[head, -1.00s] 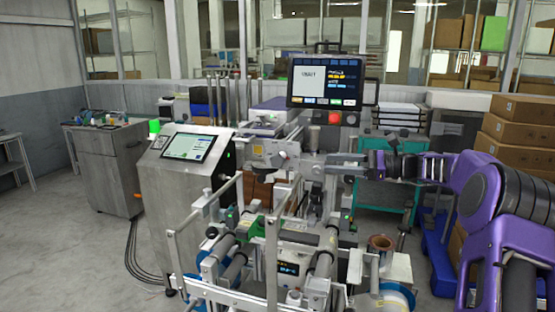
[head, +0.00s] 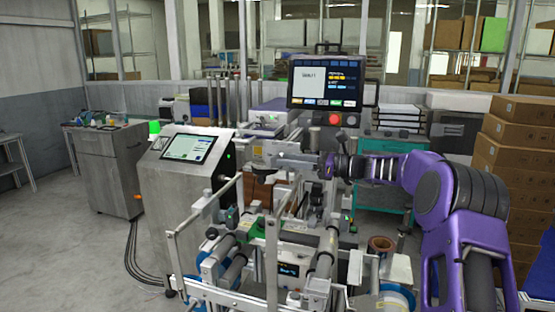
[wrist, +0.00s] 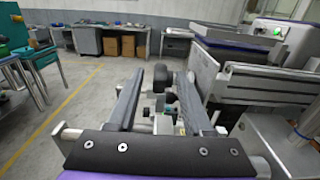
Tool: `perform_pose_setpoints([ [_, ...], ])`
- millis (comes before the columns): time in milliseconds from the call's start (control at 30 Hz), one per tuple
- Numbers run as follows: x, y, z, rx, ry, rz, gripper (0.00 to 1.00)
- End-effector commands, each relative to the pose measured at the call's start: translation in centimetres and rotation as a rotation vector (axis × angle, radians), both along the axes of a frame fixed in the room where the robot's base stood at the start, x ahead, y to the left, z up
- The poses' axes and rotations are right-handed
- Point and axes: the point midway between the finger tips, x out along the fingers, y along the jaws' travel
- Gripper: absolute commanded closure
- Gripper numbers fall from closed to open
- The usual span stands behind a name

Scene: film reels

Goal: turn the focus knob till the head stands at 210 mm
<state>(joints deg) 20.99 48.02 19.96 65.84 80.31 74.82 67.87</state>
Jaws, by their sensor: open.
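The dark round knob (wrist: 161,76) shows in the wrist view, ahead of my gripper and around the far ends of its fingers. My gripper (wrist: 157,88) is open, with one long grey finger on each side and a gap between them. I cannot tell whether either finger touches the knob. In the head view my gripper (head: 302,162) reaches in from the right, beside the grey machine head (head: 264,156) above the rollers. The knob cannot be made out in the head view. No height scale or millimetre reading is legible.
A monitor (head: 333,82) with a red button below it stands above the machine. A tilted touch screen (head: 188,147) sits on the steel cabinet at left. Upright metal bars (head: 272,255) and rollers fill the front. Stacked cartons (head: 510,150) stand at right. The left floor is clear.

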Motion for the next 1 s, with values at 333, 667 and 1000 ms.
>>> perform_pose_setpoints([
  [333, 1.1, 3.5, 0.0, 0.000, 0.000, 0.000, 0.49],
  [667, 1.1, 3.6, 0.0, 0.000, 0.000, 0.000, 0.58],
  [1000, 1.0, 3.6, -0.1, -0.001, 0.001, 0.005, 1.00],
])
